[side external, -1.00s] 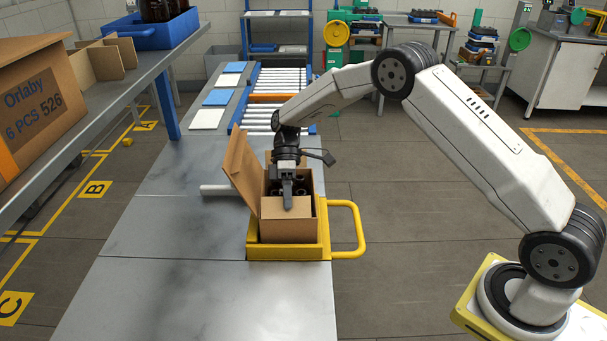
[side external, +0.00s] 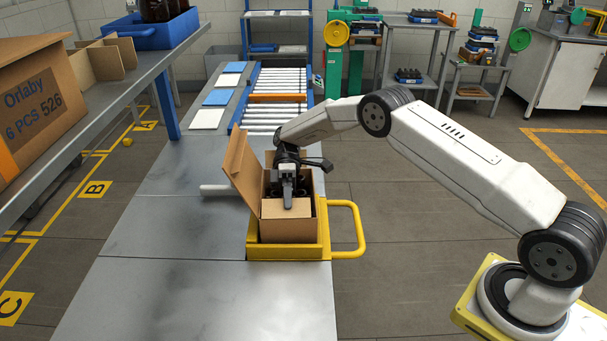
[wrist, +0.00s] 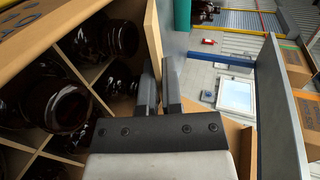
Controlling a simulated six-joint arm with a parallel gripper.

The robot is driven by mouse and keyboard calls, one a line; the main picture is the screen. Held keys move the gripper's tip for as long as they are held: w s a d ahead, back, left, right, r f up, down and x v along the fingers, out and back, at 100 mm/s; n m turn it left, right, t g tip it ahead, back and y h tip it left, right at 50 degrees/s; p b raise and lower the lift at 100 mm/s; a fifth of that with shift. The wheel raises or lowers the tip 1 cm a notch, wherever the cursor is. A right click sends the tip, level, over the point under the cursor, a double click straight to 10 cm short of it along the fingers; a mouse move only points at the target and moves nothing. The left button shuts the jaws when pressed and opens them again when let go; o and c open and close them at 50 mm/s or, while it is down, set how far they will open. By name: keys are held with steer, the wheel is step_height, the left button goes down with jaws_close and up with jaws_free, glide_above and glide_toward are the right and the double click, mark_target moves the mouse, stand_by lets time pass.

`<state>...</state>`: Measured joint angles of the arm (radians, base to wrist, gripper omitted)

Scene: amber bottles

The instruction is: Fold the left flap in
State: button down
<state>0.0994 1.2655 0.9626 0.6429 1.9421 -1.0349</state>
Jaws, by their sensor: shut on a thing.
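An open cardboard carton (side external: 288,231) stands upright in a yellow tray (side external: 253,249). Dark amber bottles (wrist: 58,104) stand inside it between cardboard dividers. A large flap (side external: 241,166) on the picture's left side stands up and leans outward. A smaller near flap (side external: 270,208) shows at the carton's near side. My gripper (side external: 287,203) is at this near side, with a finger in front of that flap. In the wrist view my gripper (wrist: 160,92) is shut on a thin cardboard panel, apparently the near flap (wrist: 153,42); the fingers hide its lower part.
The yellow tray has a loop handle (side external: 361,230) on the right. A pale bar (side external: 222,190) lies left of the carton. The near bench (side external: 190,290) is clear. A shelf (side external: 95,118) with an "Orlaby" box (side external: 40,100) is at left; rollers (side external: 276,90) lie behind.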

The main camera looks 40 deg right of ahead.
steer(key=c, duration=0.8)
jaws_free()
steer(key=shift+r, duration=1.35)
steer(key=shift+s+r, duration=0.1)
steer(key=shift+r, duration=0.25)
steer(key=shift+s+d+r, duration=0.2)
steer(key=shift+s+r, duration=1.4)
steer(key=shift+s, duration=0.7)
steer(key=shift+s+d+r, duration=0.2)
steer(key=shift+s+r, duration=1.4)
steer(key=shift+s, duration=0.7)
steer(key=shift+s+d+r, duration=0.2)
steer(key=shift+s+r, duration=1.4)
steer(key=shift+s, duration=0.7)
